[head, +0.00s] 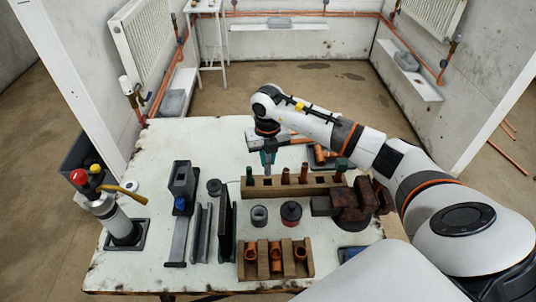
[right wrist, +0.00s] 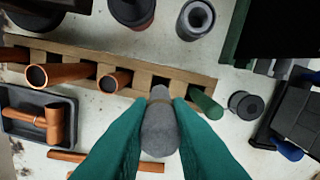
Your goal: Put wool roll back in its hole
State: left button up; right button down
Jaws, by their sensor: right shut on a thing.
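The wool roll (right wrist: 160,132) is a grey fuzzy cylinder between the green fingers of my right gripper (right wrist: 160,118). In the head view my right gripper (head: 268,158) points down at the rear edge of the wooden rack (head: 312,189). In the wrist view the roll's far end overlaps an empty-looking square hole of the rack (right wrist: 190,86), between a copper pipe (right wrist: 117,80) and a green piece (right wrist: 204,103). I cannot tell whether its tip is above the hole or in it. My left gripper is out of view.
A gas torch (head: 120,215) stands at the left of the white table (head: 160,150).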

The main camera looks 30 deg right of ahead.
aim_at(268, 175)
notch_tip(268, 175, down, 2)
jog(key=shift+f+b, duration=0.15)
jog(key=shift+b, duration=0.4)
jog(key=shift+r, duration=0.25)
jog(key=shift+f, duration=0.3)
jog(key=shift+f, duration=0.1)
jog(key=shift+f+b, duration=0.5)
jog(key=shift+b, duration=0.05)
jog(key=shift+f+b, duration=1.05)
jog(key=shift+f, duration=0.35)
jog(key=shift+f, duration=0.15)
